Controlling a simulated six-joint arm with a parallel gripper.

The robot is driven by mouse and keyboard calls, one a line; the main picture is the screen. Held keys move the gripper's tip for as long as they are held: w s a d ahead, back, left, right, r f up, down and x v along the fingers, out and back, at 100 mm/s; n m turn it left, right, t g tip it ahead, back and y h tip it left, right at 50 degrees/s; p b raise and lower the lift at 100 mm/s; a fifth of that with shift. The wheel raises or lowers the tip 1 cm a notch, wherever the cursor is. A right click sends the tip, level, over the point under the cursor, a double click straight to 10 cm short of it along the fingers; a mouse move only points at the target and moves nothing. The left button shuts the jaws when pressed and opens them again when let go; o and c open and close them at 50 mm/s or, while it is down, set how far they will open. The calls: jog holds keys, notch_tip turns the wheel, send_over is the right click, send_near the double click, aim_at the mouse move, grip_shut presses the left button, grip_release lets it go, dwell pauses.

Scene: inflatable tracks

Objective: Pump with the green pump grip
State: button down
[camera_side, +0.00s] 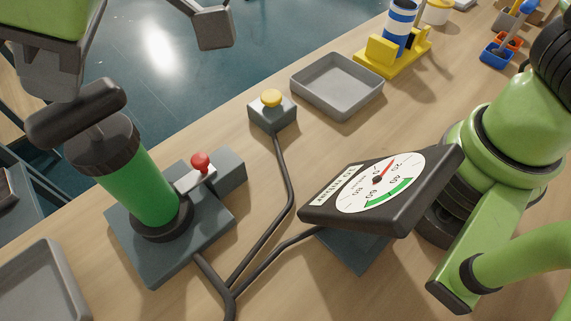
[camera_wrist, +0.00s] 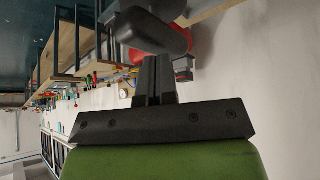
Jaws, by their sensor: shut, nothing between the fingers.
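The green pump (camera_side: 141,190) stands upright on a dark base plate at the left of the side view. Its black grip (camera_side: 77,113) sits close above the dark cap, with hardly any rod showing. My gripper is at the upper left, just behind and above the grip; its fingertips are hidden there. In the wrist view my gripper (camera_wrist: 154,62) is shut and empty. The black grip (camera_wrist: 152,30) lies right beyond its tips; I cannot tell whether they touch. The pressure gauge (camera_side: 380,185) has a red needle pointing to the upper right, near the low numbers.
A red-knobbed lever (camera_side: 201,161) is beside the pump. A yellow button (camera_side: 271,98) on a grey box and a grey tray (camera_side: 337,85) stand farther back. Black hoses (camera_side: 284,206) cross the table. Another tray (camera_side: 45,285) is at front left.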

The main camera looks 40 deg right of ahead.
jog(key=shift+f, duration=0.35)
jog(key=shift+r, duration=3.7)
